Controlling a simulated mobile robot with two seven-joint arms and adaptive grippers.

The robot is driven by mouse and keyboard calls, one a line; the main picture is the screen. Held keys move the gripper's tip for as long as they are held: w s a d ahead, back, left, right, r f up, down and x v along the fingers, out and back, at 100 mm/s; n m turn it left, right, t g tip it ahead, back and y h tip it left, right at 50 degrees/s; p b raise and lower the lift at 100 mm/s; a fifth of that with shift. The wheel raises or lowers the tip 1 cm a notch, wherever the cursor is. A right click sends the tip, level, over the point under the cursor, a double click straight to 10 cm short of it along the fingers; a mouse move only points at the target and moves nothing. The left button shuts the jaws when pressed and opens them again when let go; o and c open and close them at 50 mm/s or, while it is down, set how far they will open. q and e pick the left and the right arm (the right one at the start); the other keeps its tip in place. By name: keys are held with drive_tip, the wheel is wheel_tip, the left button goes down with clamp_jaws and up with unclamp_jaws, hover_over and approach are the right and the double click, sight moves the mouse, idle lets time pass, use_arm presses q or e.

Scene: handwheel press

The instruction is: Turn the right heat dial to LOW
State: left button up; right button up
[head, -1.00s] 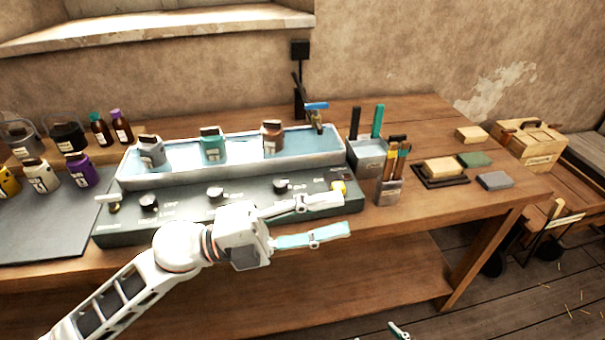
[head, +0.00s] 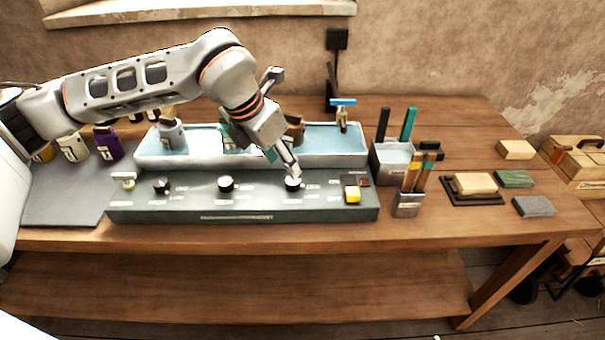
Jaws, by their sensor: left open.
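The right heat dial (head: 293,185) is a small black knob on the sloping front of the dark panel (head: 240,208). The middle dial (head: 226,185) and left dial (head: 161,186) are to its left. My left gripper (head: 289,170) reaches down from above, its fingertips right at the right dial and partly covering its top. It is open; I cannot tell whether the fingers touch the dial. The dial's pointer and the small labels are too small to read. My right gripper is not in view.
Behind the panel is a long water trough (head: 352,143) with jars, partly hidden by my left arm. A yellow switch (head: 352,194) is right of the dial. A brush holder (head: 407,204) stands farther right. The panel's front is clear.

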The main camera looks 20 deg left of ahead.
sight(292, 180)
use_arm(q)
drive_tip(key=shift+p+x, duration=0.35)
drive_tip(key=shift+x, duration=3.5)
drive_tip(key=shift+a, duration=0.1)
drive_tip(key=c, duration=1.1)
